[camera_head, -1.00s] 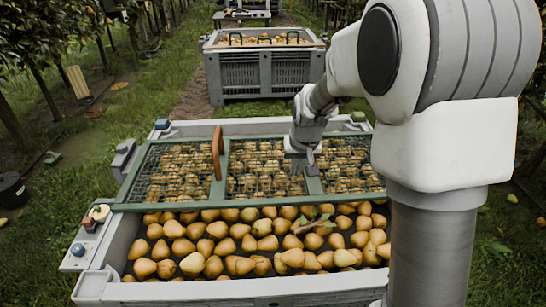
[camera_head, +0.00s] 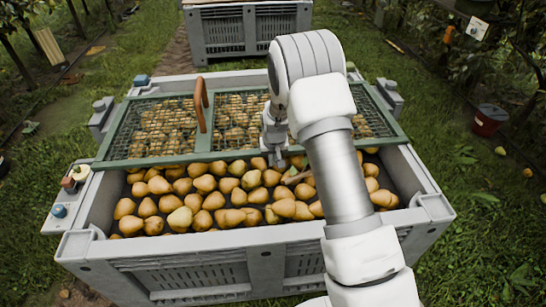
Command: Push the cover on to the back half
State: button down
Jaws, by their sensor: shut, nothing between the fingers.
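The cover (camera_head: 150,160) is a green frame with wire mesh and a brown upright handle (camera_head: 201,105). It lies over the back part of the grey bin (camera_head: 200,243). Its front bar runs across the bin near the middle. Pears (camera_head: 205,184) show bare in front of it and through the mesh. My gripper (camera_head: 281,163) is shut and empty, pointing down at the cover's front bar, right of the handle. I cannot tell whether it touches the bar. My arm hides part of the cover's right side.
Grey blocks (camera_head: 102,115) stand on the bin's left and right sides. A twig with leaves (camera_head: 294,176) lies on the pears near my gripper. Another crate (camera_head: 240,35) stands behind on grass.

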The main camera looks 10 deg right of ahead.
jog(key=w+f+b, duration=0.1)
jog(key=w+f, duration=0.2)
jog(key=w, duration=0.2)
jog(key=shift+f+b, duration=0.25)
jog(key=shift+b, duration=0.1)
jog(key=w+b, duration=0.3)
jog(key=w, duration=0.6)
jog(key=shift+w+f+b, duration=0.1)
jog(key=shift+w+b, duration=0.05)
jog(key=shift+b, duration=0.15)
jog(key=shift+w+b, duration=0.45)
jog(key=shift+w, duration=0.65)
